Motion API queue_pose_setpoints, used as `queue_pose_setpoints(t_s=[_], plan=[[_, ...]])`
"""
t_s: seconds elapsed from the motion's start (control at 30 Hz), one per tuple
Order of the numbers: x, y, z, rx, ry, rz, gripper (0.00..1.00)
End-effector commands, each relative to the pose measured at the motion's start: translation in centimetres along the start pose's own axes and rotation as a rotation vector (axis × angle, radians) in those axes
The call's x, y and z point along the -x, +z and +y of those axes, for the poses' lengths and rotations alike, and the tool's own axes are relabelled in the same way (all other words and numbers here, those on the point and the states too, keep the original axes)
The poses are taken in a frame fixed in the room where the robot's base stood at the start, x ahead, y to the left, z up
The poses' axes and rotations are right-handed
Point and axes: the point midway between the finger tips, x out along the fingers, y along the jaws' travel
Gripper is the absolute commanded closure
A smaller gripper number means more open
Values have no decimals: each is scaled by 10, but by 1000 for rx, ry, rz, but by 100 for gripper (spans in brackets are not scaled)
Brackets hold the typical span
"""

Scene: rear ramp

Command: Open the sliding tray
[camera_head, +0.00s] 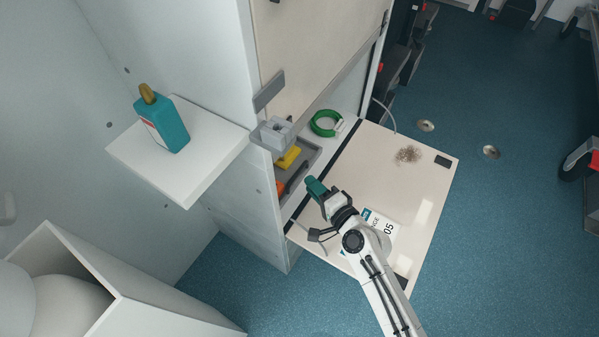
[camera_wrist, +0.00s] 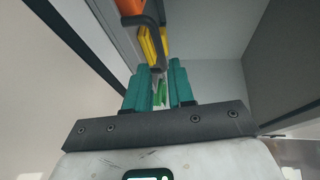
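The sliding tray (camera_head: 312,163) is a grey, shallow tray inside the white cabinet, holding a yellow item (camera_head: 288,157) and an orange item (camera_head: 280,187). My gripper (camera_head: 315,187) has teal fingers and is just in front of the tray, at the cabinet opening. In the wrist view, the fingers (camera_wrist: 160,75) are apart with a gap between them. A dark curved bar, seemingly the tray's handle (camera_wrist: 157,42), lies just beyond the fingertips; I cannot tell whether they touch it. The yellow item (camera_wrist: 150,48) and orange item (camera_wrist: 130,7) also show there.
A cream fold-down surface (camera_head: 425,190) spreads below my arm, with a labelled card (camera_head: 380,228) and a brown tangle (camera_head: 408,154). A green coil (camera_head: 325,123) lies behind the tray. A teal bottle (camera_head: 163,124) stands on a white side shelf (camera_head: 205,175).

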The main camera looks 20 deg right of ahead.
Motion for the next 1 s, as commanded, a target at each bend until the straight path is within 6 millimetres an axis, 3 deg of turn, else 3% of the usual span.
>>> queue_pose_setpoints(t_s=[0.2, 0.4, 0.83, 1.0], plan=[[-43, 1, 1, 2, -1, -3, 77], [-66, 1, 2, 1, 0, -1, 77], [-75, 0, 1, 2, 1, -1, 77], [-74, 0, 1, 2, 1, -1, 93]])
